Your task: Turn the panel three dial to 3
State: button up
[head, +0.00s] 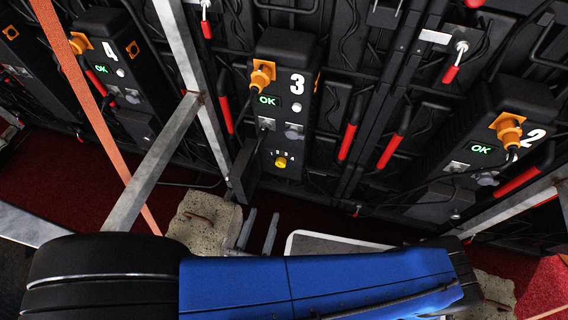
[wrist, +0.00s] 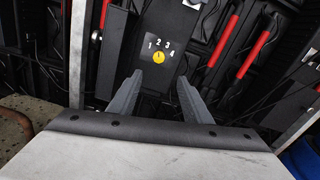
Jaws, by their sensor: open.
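Panel three (head: 288,90) is a black box with a white "3" and a green "OK" display. In the head view my gripper (head: 263,212) is below the panel.
Panel four (head: 110,55) stands at the left and panel two (head: 508,120) at the right. A grey metal brace (head: 150,165) slants at the left of panel three. Orange plugs with black cables and red handles (head: 347,142) surround the panels. Concrete blocks (head: 203,222) stand below.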

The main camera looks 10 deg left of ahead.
aim_at(280, 165)
jog(key=w, duration=1.1)
jog(key=w+d, duration=0.1)
jog(key=w, duration=0.5)
jog(key=shift+w+f, duration=0.1)
jog(key=shift+w, duration=0.05)
jog(key=c, duration=1.1)
jog(key=shift+o, duration=0.2)
jog(key=m, duration=0.4)
jog(key=shift+m, duration=1.8)
